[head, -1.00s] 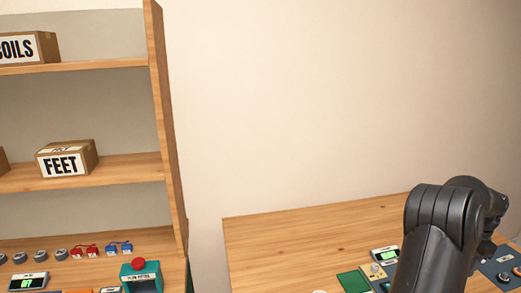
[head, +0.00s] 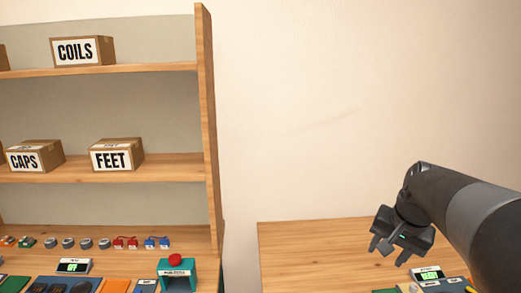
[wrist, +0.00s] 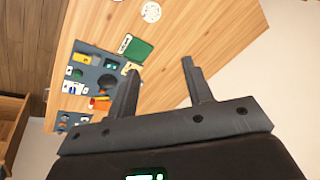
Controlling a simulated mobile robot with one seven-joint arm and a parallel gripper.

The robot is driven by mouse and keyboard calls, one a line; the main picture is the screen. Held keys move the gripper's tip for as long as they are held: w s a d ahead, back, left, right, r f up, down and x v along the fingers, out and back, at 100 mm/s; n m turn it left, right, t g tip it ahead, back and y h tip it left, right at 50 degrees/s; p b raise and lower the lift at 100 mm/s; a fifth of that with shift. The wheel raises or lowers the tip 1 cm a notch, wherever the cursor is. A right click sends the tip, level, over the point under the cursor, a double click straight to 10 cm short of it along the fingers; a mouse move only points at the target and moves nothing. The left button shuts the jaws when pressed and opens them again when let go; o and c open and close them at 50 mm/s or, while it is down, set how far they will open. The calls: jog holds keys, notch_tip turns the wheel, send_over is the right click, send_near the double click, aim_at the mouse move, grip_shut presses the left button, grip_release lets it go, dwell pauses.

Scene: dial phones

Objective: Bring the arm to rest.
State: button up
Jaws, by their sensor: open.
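My gripper (head: 386,252) is at the end of my black arm at the right of the head view. It is raised above the right-hand wooden table (head: 290,240). Its two fingers are apart with nothing between them. In the wrist view the open fingers (wrist: 160,78) point toward the same table (wrist: 205,45), with bare wood showing between and beyond them. The arm's base end runs out of the head view at the right.
A blue-grey tray of small parts (wrist: 88,65) and a green pad (wrist: 137,50) lie on that table. At left stands a wooden shelf (head: 206,130) with COILS (head: 82,50), CAPS (head: 35,156) and FEET (head: 117,154) boxes. A teal device with a red button (head: 177,270) stands below.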

jog(key=s+a+f+n+t, duration=0.2)
jog(key=s+a+n, duration=0.5)
jog(key=s+a, duration=0.6)
jog(key=a, duration=0.3)
jog(key=shift+f+n, duration=0.3)
jog(key=shift+n, duration=0.1)
